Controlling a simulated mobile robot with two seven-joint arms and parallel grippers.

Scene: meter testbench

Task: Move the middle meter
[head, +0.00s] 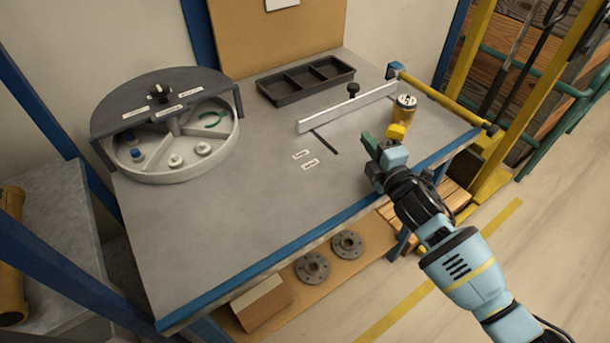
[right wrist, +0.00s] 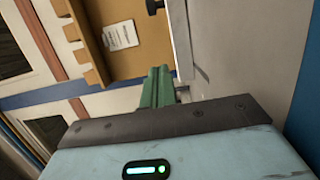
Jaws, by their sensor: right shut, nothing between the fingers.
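A yellow cylinder with a pale dial-like top (head: 405,103), which looks like a meter, stands upright near the right end of the grey bench (head: 230,215). A smaller yellow block-like piece (head: 396,132) lies just in front of it; I cannot tell whether they are joined. No row of meters shows, so I cannot tell which is the middle one. My right gripper (head: 369,144) is over the bench's front right edge, left of and nearer than the yellow piece. Its green fingers (right wrist: 158,88) are together and empty in the right wrist view. My left gripper is out of view.
A round sectioned tray (head: 176,175) with a dark half cover (head: 130,92) holds small white and blue parts at left. A black divided tray (head: 285,98) lies at the back. A pale straight rail (head: 335,115) stands near the cylinder. The bench's front middle is clear.

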